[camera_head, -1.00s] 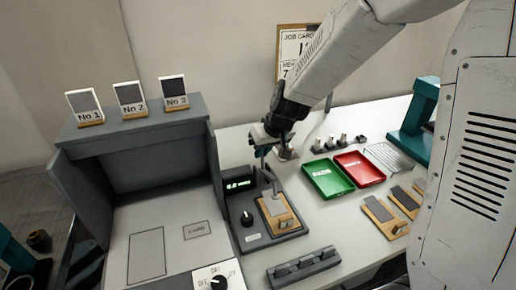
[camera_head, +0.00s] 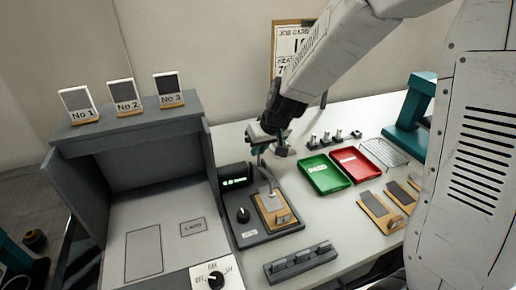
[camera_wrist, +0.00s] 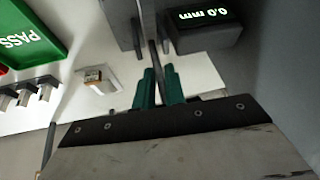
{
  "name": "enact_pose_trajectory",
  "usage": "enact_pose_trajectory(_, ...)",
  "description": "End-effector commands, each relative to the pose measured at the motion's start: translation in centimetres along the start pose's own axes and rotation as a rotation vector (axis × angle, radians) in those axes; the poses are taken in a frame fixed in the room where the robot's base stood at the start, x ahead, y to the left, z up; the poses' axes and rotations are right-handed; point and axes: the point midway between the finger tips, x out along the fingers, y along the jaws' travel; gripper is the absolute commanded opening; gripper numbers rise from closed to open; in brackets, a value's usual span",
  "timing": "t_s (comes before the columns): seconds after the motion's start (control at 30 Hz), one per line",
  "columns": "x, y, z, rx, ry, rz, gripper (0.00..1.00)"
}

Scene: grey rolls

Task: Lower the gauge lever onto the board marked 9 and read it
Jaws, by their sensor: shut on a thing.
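The gauge (camera_head: 245,233) stands on the bench with a dark base, a knob and a display (camera_head: 236,183) lit in green. The display looks like 0.0 mm, upside down, in the wrist view (camera_wrist: 203,13). A tan board with a grey patch (camera_head: 271,203) lies on the gauge base; its number is too small to read. The thin gauge lever (camera_head: 267,177) rises above the board. My gripper (camera_head: 258,150) is shut on the lever's upper end. In the wrist view the teal fingers (camera_wrist: 160,75) meet around the lever (camera_wrist: 153,50).
A green tray (camera_head: 326,177) and a red tray (camera_head: 357,165) lie right of the gauge, with several more tan boards (camera_head: 379,212) in front. A grey booth (camera_head: 135,140) stands left, a slotted block (camera_head: 300,264) in front. Small posts (camera_head: 324,138) stand behind the trays.

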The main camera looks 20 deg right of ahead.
Motion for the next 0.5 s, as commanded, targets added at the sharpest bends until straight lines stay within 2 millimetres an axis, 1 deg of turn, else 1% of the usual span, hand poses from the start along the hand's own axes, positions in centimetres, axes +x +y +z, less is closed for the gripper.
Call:
enact_pose_trajectory(0.03, 0.32, -0.48, 0.75, 0.000, -0.021, -0.010, 0.00)
enact_pose_trajectory(0.4, 0.33, -0.46, 0.76, 0.001, -0.021, -0.010, 0.00)
enact_pose_trajectory(0.43, 0.33, -0.46, 0.76, 0.001, -0.021, -0.010, 0.15)
enact_pose_trajectory(0.5, 0.30, -0.38, 0.75, 0.002, -0.021, -0.010, 0.31)
